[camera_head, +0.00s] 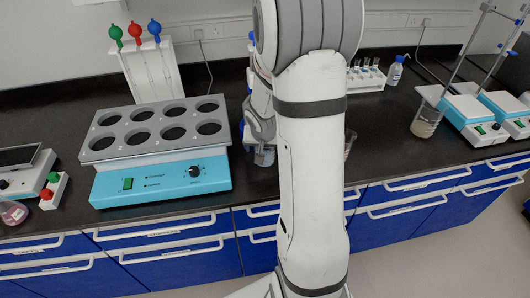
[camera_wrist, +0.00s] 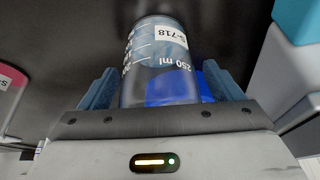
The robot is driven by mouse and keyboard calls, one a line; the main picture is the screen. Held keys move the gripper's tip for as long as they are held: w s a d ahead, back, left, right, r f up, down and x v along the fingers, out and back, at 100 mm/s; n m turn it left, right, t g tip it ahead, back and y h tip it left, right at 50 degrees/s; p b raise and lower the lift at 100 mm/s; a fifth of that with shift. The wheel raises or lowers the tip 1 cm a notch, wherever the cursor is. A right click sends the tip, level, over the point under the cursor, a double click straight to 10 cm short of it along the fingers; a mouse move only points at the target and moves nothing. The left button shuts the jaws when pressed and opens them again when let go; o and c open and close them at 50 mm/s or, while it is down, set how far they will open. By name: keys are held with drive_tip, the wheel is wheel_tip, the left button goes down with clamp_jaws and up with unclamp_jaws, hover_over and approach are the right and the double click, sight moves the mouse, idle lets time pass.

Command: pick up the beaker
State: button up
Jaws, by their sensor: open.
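A clear beaker (camera_wrist: 155,62) with "250 ml" marks, a label reading S-718 and blue inside shows in the wrist view. It stands between the two blue fingers of my gripper (camera_wrist: 160,88), which is open with one finger on each side. I cannot tell whether either finger touches the glass. In the head view the lower part of a beaker (camera_head: 264,158) shows under my gripper (camera_head: 262,135), at the front of the dark bench. My gripper and arm hide most of it there.
Another glass vessel (camera_head: 349,143) stands partly behind my arm. A beaker with beige liquid (camera_head: 424,123), hotplates (camera_head: 475,132), a tube rack (camera_head: 366,80) and a wash bottle (camera_head: 395,71) stand to the right.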

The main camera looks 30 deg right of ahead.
drive_tip(key=c, duration=1.2)
drive_tip(key=shift+r, duration=0.2)
